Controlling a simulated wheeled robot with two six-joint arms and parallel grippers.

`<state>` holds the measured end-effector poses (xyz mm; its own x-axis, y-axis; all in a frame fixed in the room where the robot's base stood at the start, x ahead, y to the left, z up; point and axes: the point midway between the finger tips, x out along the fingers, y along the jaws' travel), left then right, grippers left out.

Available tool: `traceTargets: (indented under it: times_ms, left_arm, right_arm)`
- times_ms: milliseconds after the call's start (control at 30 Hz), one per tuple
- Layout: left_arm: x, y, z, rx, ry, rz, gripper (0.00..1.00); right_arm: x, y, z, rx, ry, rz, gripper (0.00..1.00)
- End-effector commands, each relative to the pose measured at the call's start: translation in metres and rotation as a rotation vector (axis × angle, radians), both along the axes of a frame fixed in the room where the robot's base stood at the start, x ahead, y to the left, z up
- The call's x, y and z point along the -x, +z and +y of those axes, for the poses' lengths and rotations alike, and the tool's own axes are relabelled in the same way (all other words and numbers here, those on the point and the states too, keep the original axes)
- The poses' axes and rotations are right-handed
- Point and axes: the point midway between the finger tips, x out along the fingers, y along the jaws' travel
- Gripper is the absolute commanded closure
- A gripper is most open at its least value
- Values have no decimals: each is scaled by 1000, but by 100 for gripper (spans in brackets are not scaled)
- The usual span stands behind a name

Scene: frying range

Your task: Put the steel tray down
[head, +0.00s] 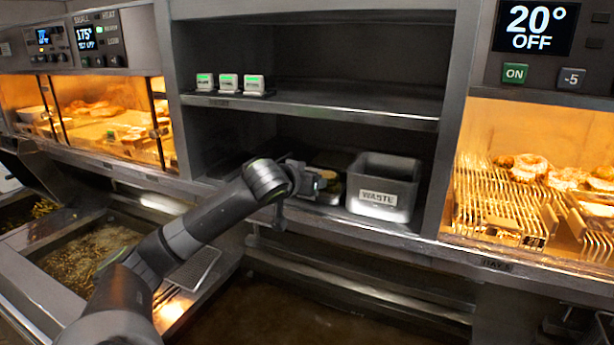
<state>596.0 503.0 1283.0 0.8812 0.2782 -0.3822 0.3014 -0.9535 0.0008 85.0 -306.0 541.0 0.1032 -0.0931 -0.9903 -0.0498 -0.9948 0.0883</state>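My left arm comes in from the bottom left, and its gripper (318,186) reaches to the front of the lower shelf bay. A small steel tray (329,199) seems to be right at the gripper, on or just above the lower shelf, with something dark and yellowish behind the fingers. The gripper covers much of it, so I cannot tell whether the tray rests on the shelf or whether the fingers are closed on it. My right gripper is not in view.
A steel bin labelled WASTE (384,187) stands just right of the gripper. Three small timers (229,84) sit on the upper shelf (330,110). Fryer vats (80,260) lie at left. A lit cabinet with wire racks (500,205) holds food at right.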

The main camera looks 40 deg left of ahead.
Motion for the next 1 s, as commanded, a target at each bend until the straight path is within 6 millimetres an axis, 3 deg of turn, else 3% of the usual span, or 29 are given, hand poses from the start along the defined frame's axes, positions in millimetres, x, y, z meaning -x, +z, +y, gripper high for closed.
traceTargets:
  times_ms: [367, 400, 533, 867, 1000]
  left_arm:
    - [-1, -4, 0, -1, 0, -1, 79]
    - [0, -4, 0, -1, 0, 1, 41]
    - [0, -3, 0, -1, 0, 1, 24]
    - [0, 0, 0, -1, 1, 0, 24]
    - [11, 7, -2, -7, 1, 2, 24]
  right_arm:
    - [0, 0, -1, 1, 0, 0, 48]
    - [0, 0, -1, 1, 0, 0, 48]
    - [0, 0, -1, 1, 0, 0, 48]
    - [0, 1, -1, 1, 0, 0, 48]
    - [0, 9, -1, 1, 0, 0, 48]
